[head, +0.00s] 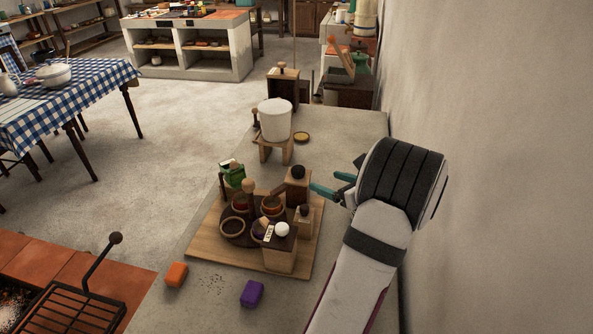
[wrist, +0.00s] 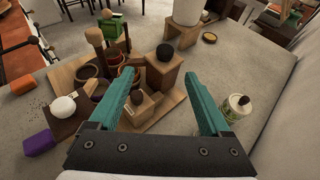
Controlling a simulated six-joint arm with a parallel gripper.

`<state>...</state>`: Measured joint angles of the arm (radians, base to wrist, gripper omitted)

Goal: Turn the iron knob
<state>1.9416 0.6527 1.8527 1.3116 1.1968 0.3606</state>
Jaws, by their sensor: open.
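A round black knob (head: 298,172), which looks like iron, sits on top of a tall wooden block (head: 296,190) on the wooden board (head: 200,248). In the wrist view this knob (wrist: 165,52) lies just beyond my fingertips, between their lines. A smaller dark knob (head: 304,209) tops a shorter block; it shows nearer in the wrist view (wrist: 137,97). I cannot tell for certain which is the iron one. My gripper (head: 331,183) is open and empty, with teal fingers, to the right of the tall block. It touches neither knob in view.
A white knob (head: 282,229) and a wooden ball-topped post (head: 248,185) stand among small bowls on the board. Orange (head: 176,274) and purple (head: 252,293) blocks lie in front. A white pot (head: 274,120) stands behind. A bottle (wrist: 236,107) is near my right finger; the wall is at right.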

